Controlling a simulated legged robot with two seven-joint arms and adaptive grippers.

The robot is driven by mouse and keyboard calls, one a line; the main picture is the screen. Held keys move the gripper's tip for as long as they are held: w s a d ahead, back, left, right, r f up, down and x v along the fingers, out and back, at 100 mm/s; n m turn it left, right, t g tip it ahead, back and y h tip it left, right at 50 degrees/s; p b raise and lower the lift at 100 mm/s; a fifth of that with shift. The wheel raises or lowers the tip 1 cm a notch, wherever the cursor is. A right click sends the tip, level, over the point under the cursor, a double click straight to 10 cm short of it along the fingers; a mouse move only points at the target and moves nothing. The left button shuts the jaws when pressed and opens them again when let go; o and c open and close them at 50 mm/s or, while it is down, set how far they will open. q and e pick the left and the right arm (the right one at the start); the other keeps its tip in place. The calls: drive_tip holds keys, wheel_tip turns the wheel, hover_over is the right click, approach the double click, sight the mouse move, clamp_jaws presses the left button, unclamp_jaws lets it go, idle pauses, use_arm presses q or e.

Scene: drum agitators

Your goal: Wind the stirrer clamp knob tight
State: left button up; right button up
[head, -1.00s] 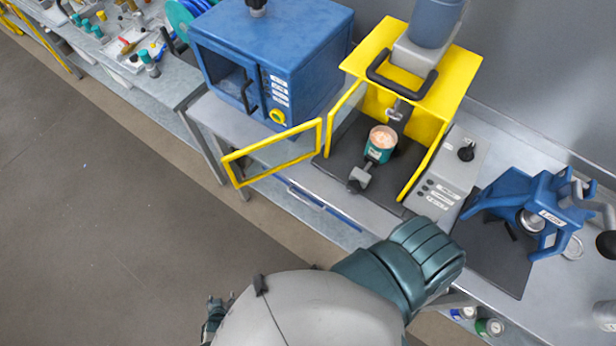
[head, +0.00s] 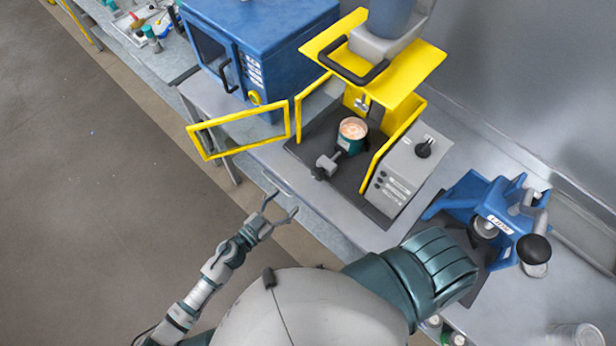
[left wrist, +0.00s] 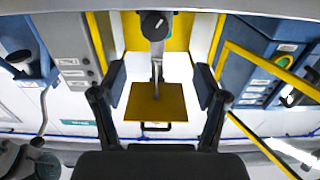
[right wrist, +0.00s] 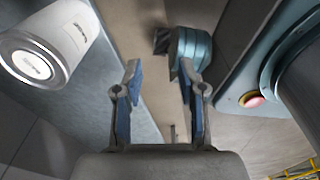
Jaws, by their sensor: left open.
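The stirrer stands in a yellow-framed cabinet (head: 405,115) on the bench. On its dark base, a teal cup (head: 352,134) with pinkish contents is beside a grey clamp with a dark knob (head: 322,170) pointing toward me. In the left wrist view, a dark round knob (left wrist: 155,24) shows at top centre, apparently the clamp knob. My left gripper (head: 280,207) is open and empty, short of the bench's front edge and apart from the knob. My right gripper (right wrist: 160,70) is open and empty in the right wrist view; it is outside the head view.
The yellow door (head: 240,130) stands swung open to the left. A blue oven (head: 262,45) is left of the cabinet, a grey control box (head: 407,175) right of it. A blue press (head: 495,215) stands further right. A white container (right wrist: 48,48) is near my right gripper.

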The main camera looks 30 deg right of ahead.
use_arm(q)
approach(315, 176)
drive_tip(key=shift+x, duration=1.2)
drive_tip(key=x, duration=0.7)
drive_tip(key=shift+s+d+f, duration=0.15)
drive_tip(key=shift+d+f, duration=0.1)
drive_tip(key=shift+d, duration=0.25)
drive_tip(key=shift+a+r, duration=0.2)
drive_tip(key=shift+a, duration=0.95)
drive_tip(key=shift+c, duration=0.2)
drive_tip(key=shift+d, duration=0.15)
drive_tip(key=c, duration=0.4)
drive_tip(key=shift+d, duration=0.3)
drive_tip(key=c, duration=0.4)
drive_tip(key=shift+d, duration=0.25)
drive_tip(key=c, duration=0.3)
drive_tip(key=shift+d, duration=0.15)
use_arm(e)
drive_tip(key=d, duration=0.1)
drive_tip(key=s+d, duration=0.1)
drive_tip(key=shift+d+f, duration=0.2)
drive_tip(key=shift+d, duration=0.2)
